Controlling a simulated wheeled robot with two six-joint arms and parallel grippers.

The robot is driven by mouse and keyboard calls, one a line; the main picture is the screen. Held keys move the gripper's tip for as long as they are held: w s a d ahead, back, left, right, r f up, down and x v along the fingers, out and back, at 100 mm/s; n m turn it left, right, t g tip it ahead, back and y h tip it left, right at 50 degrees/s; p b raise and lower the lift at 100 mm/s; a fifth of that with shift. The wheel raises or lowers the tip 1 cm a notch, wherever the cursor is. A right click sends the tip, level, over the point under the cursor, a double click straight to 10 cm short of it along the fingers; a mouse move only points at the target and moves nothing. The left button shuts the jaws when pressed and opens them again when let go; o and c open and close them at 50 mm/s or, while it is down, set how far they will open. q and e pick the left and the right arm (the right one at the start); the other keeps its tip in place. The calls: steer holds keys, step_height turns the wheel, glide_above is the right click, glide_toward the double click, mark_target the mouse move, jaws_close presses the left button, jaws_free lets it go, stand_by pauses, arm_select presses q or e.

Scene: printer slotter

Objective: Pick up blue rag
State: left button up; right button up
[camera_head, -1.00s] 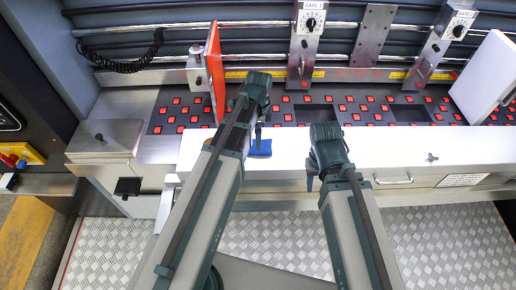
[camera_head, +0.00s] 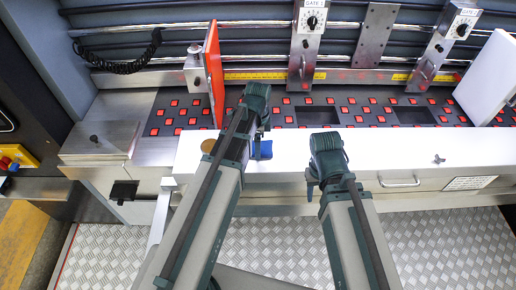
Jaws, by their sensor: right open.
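The blue rag (camera_head: 264,150) lies on the white ledge of the machine, just to the right of my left arm's end. Part of it is hidden behind that arm. My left gripper (camera_head: 262,128) points down over the rag; its fingers are mostly hidden, so I cannot tell if it is open or shut. My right gripper (camera_head: 310,185) is open and empty at the front edge of the ledge, to the right of the rag and apart from it.
The white ledge (camera_head: 400,152) is mostly clear to the right, with a small knob (camera_head: 438,159) on it. A brown round object (camera_head: 208,146) sits left of my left arm. An orange plate (camera_head: 214,75) stands upright behind. A white panel (camera_head: 485,80) stands at right.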

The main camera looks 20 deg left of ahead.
arm_select(q)
steer(key=shift+c, duration=1.1)
step_height(320, 180, up, 4)
steer(key=p, duration=0.3)
steer(key=shift+f, duration=0.25)
steer(key=shift+s+d+r+p, duration=0.15)
steer(key=shift+d+r+p, duration=0.1)
steer(key=shift+p, duration=0.25)
steer(key=s+d, duration=0.2)
steer(key=d, duration=0.5)
steer(key=s+d+r+p, duration=0.1)
steer(key=s+d, duration=0.2)
steer(key=d, duration=0.4)
steer(key=shift+s+d, duration=0.25)
steer(key=o, duration=0.7)
steer(key=c, duration=0.5)
